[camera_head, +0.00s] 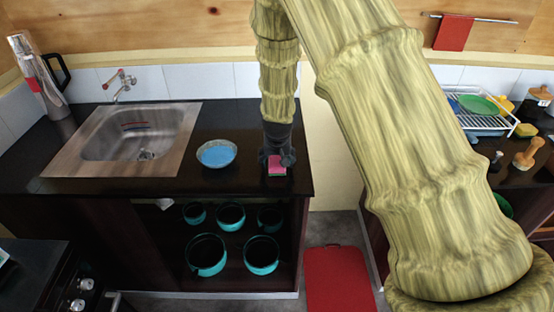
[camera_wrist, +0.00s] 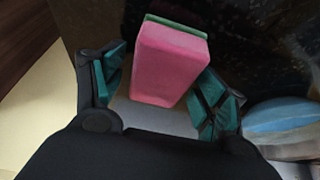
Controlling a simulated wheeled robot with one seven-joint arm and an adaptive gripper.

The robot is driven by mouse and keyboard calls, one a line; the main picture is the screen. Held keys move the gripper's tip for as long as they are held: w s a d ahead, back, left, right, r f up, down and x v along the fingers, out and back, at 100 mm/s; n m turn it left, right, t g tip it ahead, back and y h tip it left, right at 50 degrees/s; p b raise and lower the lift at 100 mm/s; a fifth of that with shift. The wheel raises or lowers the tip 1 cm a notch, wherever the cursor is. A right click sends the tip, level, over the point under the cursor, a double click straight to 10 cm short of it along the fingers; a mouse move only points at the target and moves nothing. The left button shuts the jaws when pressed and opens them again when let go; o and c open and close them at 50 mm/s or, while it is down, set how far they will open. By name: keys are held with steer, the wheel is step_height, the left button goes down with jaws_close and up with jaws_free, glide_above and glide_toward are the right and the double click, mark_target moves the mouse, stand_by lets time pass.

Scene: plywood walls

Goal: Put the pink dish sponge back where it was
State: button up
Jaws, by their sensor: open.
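The pink dish sponge (camera_head: 277,165) has a green side. It is at the right end of the black counter (camera_head: 240,120), close to the counter's front right corner. My gripper (camera_head: 277,158) is right above and behind it, pointing down. In the wrist view the sponge (camera_wrist: 172,62) sits between the two teal-padded fingers of my gripper (camera_wrist: 160,90), with the fingers spread on either side of it. Whether a pad touches the sponge is not clear.
A bowl (camera_head: 216,153) with blue inside stands left of the sponge. A steel sink (camera_head: 128,138) is further left. Several teal pots (camera_head: 206,255) sit on the shelf below. A red mat (camera_head: 338,280) lies on the floor. A dish rack (camera_head: 480,112) stands on the right counter.

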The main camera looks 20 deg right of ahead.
steer(key=shift+r, duration=0.15)
steer(key=b+v, duration=0.2)
steer(key=v, duration=0.9)
steer(key=shift+s+r+b, duration=0.25)
steer(key=shift+r+b, duration=0.05)
